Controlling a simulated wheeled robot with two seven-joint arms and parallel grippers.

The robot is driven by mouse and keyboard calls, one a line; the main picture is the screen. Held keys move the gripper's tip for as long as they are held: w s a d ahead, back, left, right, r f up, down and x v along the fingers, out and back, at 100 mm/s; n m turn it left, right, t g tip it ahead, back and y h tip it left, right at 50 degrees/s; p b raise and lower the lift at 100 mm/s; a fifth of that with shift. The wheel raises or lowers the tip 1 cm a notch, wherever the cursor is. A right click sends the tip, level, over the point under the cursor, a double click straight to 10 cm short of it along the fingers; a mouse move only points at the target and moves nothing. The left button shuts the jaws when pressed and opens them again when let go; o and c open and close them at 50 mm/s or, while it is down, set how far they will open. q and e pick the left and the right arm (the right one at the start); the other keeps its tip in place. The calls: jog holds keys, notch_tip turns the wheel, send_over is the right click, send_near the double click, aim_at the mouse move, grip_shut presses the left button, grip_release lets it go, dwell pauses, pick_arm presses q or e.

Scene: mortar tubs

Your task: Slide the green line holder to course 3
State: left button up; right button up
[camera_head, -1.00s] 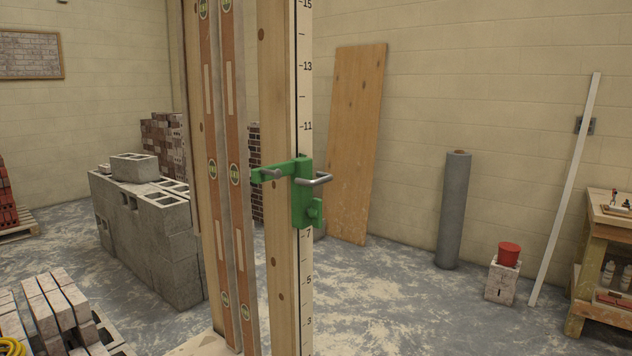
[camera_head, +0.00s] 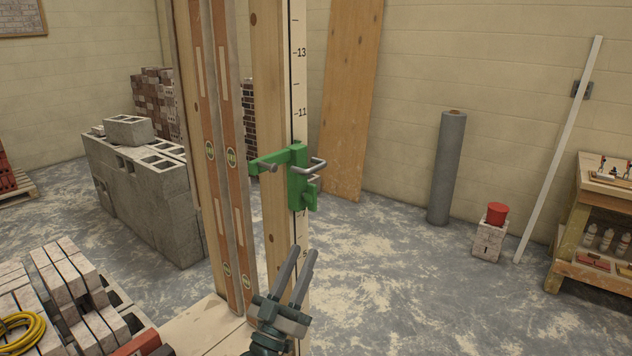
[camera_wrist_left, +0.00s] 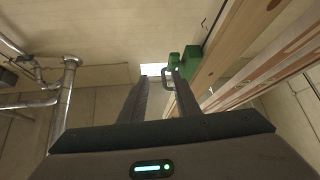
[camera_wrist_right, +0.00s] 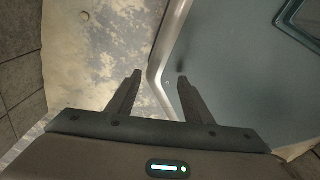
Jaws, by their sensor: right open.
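The green line holder (camera_head: 297,188) is clamped on the upright wooden pole (camera_head: 267,110) with the numbered scale. It sits between the 11 mark and the 7 mark; the 9 mark is hidden. Its grey handle (camera_head: 318,166) sticks out to the right. My left gripper (camera_head: 304,250) is below the holder, fingers pointing up, open and empty, apart from it. In the left wrist view the green holder (camera_wrist_left: 190,58) and its handle (camera_wrist_left: 167,80) show ahead, by the right finger's tip. My right gripper (camera_wrist_right: 158,76) is open and empty, seen only in its wrist view.
Two orange-brown levels (camera_head: 213,140) stand left of the pole. Grey blocks (camera_head: 150,200) and bricks (camera_head: 75,270) stand at the left.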

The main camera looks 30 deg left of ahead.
aim_at(316, 168)
pick_arm(q)
jog(key=shift+n+t+y, duration=0.5)
jog(key=shift+n+y, duration=0.1)
jog(key=shift+y, duration=0.2)
jog(key=r, duration=0.1)
jog(key=s+r, duration=0.1)
jog(key=r, duration=0.1)
jog(key=a+r, duration=0.1)
jog(key=r, duration=0.1)
jog(key=shift+s+a+r, duration=0.1)
jog(key=shift+s, duration=0.15)
pick_arm(e)
jog(key=shift+s+d+r, duration=0.15)
jog(key=shift+s+d, duration=0.05)
jog(key=shift+s, duration=0.55)
pick_arm(q)
jog(key=p+x, duration=0.7)
jog(key=x, duration=1)
jog(key=shift+w+r, duration=0.15)
jog(key=shift+w, duration=0.05)
pick_arm(e)
notch_tip(316, 168, up, 7)
jog(key=shift+r, duration=0.1)
pick_arm(q)
grip_shut()
